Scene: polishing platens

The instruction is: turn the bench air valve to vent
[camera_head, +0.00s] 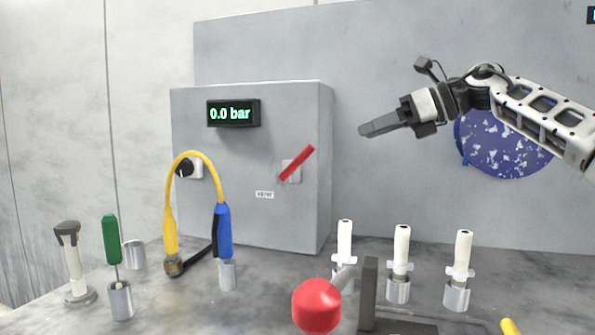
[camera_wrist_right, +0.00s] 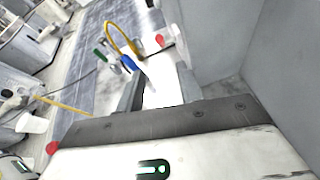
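The bench air valve has a red lever (camera_head: 297,163) on a small pale plate on the front of a grey box (camera_head: 290,225). The lever is tilted, its upper end to the right and its lower end to the left. A small label (camera_head: 264,195), which seems to read VENT, sits below and left of it. A display (camera_head: 233,113) on the box reads 0.0 bar. My right gripper (camera_head: 364,131) is in the air to the right of the lever, apart from it. The right wrist view shows its fingers (camera_wrist_right: 159,92) spread with nothing between them. My left gripper is out of view.
A yellow hose (camera_head: 192,157) with a blue handle (camera_head: 223,230) arches in front of the box. A green-handled tool (camera_head: 110,238) stands at left. Several white-handled tools stand at right, and a red knob (camera_head: 317,304) is at the front. A blue speckled disc (camera_head: 500,145) is behind my right arm.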

